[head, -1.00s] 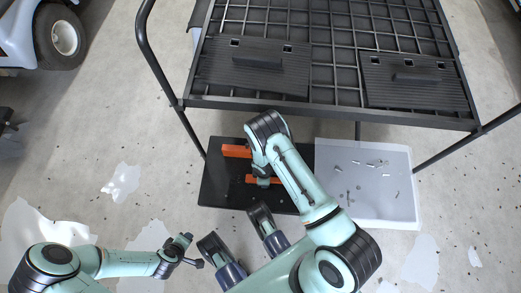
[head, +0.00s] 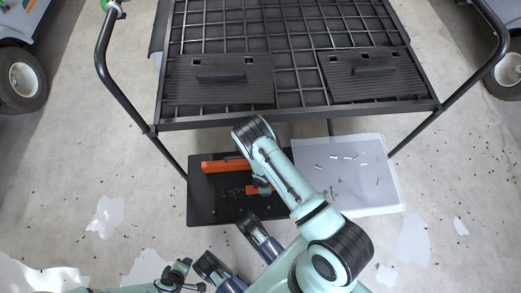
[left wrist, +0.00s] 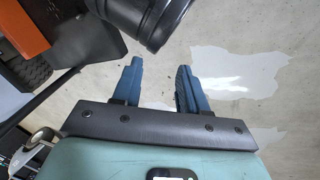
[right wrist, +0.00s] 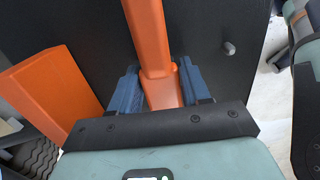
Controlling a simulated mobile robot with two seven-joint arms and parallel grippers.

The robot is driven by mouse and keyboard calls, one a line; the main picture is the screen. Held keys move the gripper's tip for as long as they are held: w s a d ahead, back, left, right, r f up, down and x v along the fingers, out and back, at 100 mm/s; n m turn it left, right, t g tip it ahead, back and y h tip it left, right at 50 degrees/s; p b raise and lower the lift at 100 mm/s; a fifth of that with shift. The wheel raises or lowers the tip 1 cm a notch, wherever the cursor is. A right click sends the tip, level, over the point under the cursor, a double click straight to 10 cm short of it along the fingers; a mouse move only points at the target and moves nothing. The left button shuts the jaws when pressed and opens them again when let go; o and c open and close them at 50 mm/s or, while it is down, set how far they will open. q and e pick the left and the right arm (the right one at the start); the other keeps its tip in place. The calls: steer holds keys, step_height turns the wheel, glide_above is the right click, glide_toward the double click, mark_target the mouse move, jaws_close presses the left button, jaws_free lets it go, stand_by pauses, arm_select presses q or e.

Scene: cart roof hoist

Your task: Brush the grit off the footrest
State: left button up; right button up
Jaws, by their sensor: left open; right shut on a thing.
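The footrest appears to be the black flat panel (head: 205,210) on the floor in front of the rack; small pale specks of grit (head: 233,191) show on it. A long orange bar (head: 218,166) lies along its far side. My right gripper (head: 262,186) is over the panel, shut on an orange handle (right wrist: 150,35) between its blue fingers in the right wrist view. What the handle ends in is hidden. The orange bar also shows at left there (right wrist: 45,95). My left gripper (left wrist: 158,85) is open and empty over bare floor, apart from the panel.
A pale tray or sheet (head: 370,195) with several small loose pieces lies right of the panel. A black grid rack (head: 290,85) on legs stands behind, with two ribbed plates (head: 220,80) on it. Wheeled vehicles (head: 20,80) stand at the sides.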

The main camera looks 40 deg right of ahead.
steer(key=shift+s+d+p, duration=0.2)
steer(key=shift+s+d, duration=0.85)
steer(key=shift+d, duration=0.3)
steer(key=shift+s+d+p, duration=0.15)
steer(key=shift+s+d, duration=0.9)
steer(key=shift+d, duration=0.25)
arm_select(q)
steer(key=shift+s+d+r+g, duration=0.3)
steer(key=shift+s+r, duration=0.1)
steer(key=shift+s, duration=0.2)
arm_select(e)
steer(key=shift+r+p, duration=1.4)
steer(key=shift+r, duration=0.55)
step_height(320, 180, up, 4)
steer(key=p, duration=0.3)
steer(key=shift+r+p, duration=0.45)
steer(key=shift+r, duration=0.15)
arm_select(q)
steer(key=s+d+r+g+h, duration=0.1)
steer(key=s+d+r+g, duration=0.1)
steer(key=s+r, duration=0.5)
steer(key=shift+s+d+r+m+g, duration=0.25)
steer(key=shift+s+d, duration=0.2)
steer(key=shift+d, duration=0.25)
steer(key=shift+f, duration=0.1)
arm_select(e)
steer(key=shift+s, duration=0.1)
